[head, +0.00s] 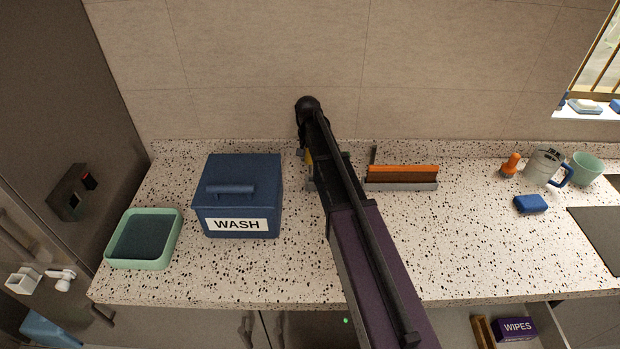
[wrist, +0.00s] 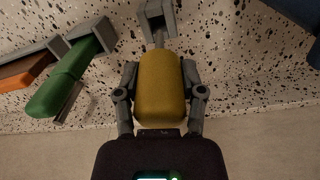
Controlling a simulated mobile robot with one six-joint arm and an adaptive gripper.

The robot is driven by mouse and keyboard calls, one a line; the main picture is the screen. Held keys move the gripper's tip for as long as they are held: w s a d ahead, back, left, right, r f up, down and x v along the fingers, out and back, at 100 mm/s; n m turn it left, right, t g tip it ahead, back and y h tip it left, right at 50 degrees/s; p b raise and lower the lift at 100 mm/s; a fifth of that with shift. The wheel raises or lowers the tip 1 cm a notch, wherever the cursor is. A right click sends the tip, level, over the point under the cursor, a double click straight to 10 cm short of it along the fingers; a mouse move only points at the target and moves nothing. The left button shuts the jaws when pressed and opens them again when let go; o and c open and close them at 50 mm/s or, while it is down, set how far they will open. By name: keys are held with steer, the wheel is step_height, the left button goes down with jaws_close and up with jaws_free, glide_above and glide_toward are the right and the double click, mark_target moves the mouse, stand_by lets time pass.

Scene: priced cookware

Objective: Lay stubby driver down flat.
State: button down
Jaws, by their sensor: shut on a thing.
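The stubby driver appears to be the yellow-handled tool (wrist: 160,88) between my gripper's fingers (wrist: 159,92) in the wrist view. My gripper is shut on its short, thick handle from both sides. A short grey shaft runs from the handle to a grey slotted bracket (wrist: 154,14); I cannot tell whether the two touch. In the head view only a sliver of yellow (head: 309,158) shows left of my arm, near the back wall. My arm hides the rest there, so its tilt is hard to judge.
A green handle (wrist: 66,76) and an orange bar (wrist: 28,72) lie close by. The orange bar (head: 402,174) is right of my arm. A blue WASH box (head: 237,195) and green tray (head: 112,262) stand left. An orange object (head: 511,165) and mugs stand right. The front counter is clear.

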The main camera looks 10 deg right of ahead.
mark_target(310, 173)
steer(key=shift+f+b, duration=1.1)
steer(key=shift+f, duration=0.35)
steer(key=shift+f+b, duration=2)
steer(key=shift+f, duration=0.1)
steer(key=shift+c, duration=1)
jaws_free()
steer(key=shift+f, duration=0.15)
steer(key=r+p, duration=1.3)
steer(key=r, duration=0.1)
steer(key=shift+w+a, duration=0.15)
steer(key=shift+a, duration=0.15)
